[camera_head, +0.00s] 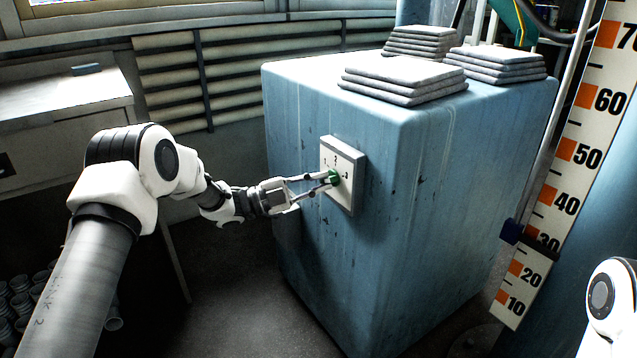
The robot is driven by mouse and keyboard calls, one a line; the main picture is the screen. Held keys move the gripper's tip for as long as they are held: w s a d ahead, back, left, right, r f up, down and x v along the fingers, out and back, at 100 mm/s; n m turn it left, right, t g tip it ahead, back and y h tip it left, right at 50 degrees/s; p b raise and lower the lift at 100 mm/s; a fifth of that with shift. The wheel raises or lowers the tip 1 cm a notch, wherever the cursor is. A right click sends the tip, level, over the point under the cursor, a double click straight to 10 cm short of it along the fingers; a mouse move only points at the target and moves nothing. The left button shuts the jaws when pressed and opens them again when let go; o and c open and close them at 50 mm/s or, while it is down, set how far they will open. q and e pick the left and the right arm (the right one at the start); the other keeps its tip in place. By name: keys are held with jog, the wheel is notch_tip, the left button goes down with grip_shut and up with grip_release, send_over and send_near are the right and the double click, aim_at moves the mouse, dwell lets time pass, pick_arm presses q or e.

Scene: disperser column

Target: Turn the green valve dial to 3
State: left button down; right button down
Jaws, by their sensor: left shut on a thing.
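The green valve dial (334,177) sits on a pale square plate (346,199) fixed to the left face of a blue box. Small dark marks are printed around the dial; the ones above and to the right look like numerals, too small to read surely. My left gripper (331,181) reaches in from the left and is shut on the dial, one finger above and one below. The fingers hide part of the dial, so its pointing direction cannot be told. My right gripper is out of view; only a white piece of my right arm shows at the lower right edge.
The blue box (400,230) carries several stacks of folded grey cloths (400,80) on top. A scale board (560,190) with orange marks stands at its right. A white cabinet (65,110) is at the left, with stacked cups (20,300) below. The floor before the box is clear.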

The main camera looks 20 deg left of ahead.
pick_arm(q)
jog(key=c, duration=1.2)
grip_release()
jog(key=shift+o, duration=0.2)
jog(key=v, duration=1.2)
